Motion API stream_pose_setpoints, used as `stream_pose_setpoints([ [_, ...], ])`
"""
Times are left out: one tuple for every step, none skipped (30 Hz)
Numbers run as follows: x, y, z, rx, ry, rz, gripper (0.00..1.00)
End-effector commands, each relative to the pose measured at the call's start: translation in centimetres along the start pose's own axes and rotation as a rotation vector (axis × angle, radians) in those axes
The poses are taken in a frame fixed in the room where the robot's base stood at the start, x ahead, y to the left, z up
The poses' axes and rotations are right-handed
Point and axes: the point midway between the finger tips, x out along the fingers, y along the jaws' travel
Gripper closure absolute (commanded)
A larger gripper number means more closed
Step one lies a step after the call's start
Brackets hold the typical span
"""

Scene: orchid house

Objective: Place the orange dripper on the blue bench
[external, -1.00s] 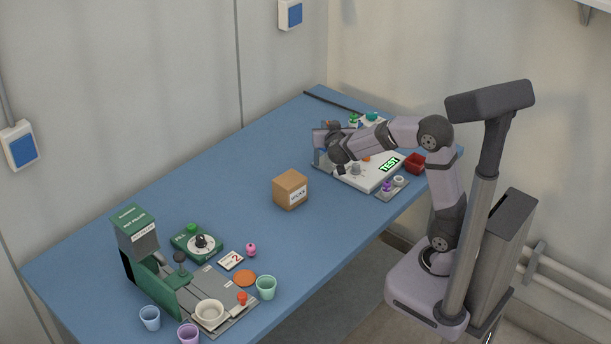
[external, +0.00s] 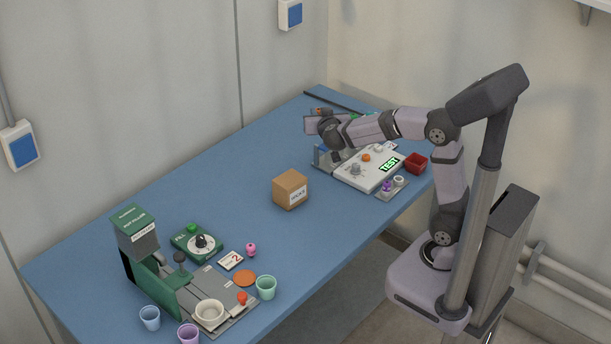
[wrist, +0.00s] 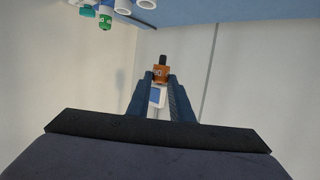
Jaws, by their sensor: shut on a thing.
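My gripper (external: 313,122) is raised over the far part of the blue bench (external: 205,185), above the back left of a white panel. In the wrist view, its two dark fingers (wrist: 161,84) are shut on the orange dripper (wrist: 161,74), a small orange block with a dark tip. In the external view the dripper (external: 320,111) is small and mostly hidden by the gripper. The bench also shows at the top of the wrist view (wrist: 240,10).
A white panel (external: 376,176) with a green TEST display lies under my arm. A red bin (external: 415,163) is beside it. A cardboard box (external: 290,190) stands mid-bench. A green machine (external: 150,262), dial unit (external: 197,242) and several cups are at the near left. Bench left of the box is clear.

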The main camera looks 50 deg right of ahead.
Motion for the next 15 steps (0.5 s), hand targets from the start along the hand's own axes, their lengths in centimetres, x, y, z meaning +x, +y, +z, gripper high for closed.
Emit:
stream_pose_setpoints([
  [-0.6, -1.6, 0.8, -0.015, -0.003, -0.031, 1.0],
  [-1.0, -2.4, 1.4, -0.021, -0.004, -0.049, 1.0],
  [-1.6, -3.7, 2.2, -0.031, -0.004, -0.075, 1.0],
  [-2.0, -4.7, 2.9, -0.037, -0.005, -0.095, 1.0],
  [-2.5, -5.7, 3.6, -0.045, -0.004, -0.117, 1.0],
  [-3.2, -7.1, 4.6, -0.054, -0.005, -0.147, 1.0],
  [-3.8, -8.1, 5.4, -0.062, -0.005, -0.172, 1.0],
  [-4.4, -9.2, 6.1, -0.071, -0.005, -0.198, 1.0],
  [-5.2, -10.6, 7.0, -0.081, -0.004, -0.236, 1.0],
  [-5.8, -11.7, 7.7, -0.089, -0.004, -0.266, 1.0],
  [-6.4, -12.8, 8.3, -0.099, -0.003, -0.298, 1.0],
  [-7.2, -14.2, 9.2, -0.112, -0.004, -0.34, 1.0],
  [-7.8, -15.2, 9.8, -0.122, -0.003, -0.374, 1.0],
  [-8.4, -16.2, 10.3, -0.132, -0.003, -0.406, 1.0],
  [-9.1, -17.4, 11.1, -0.144, -0.003, -0.447, 1.0],
])
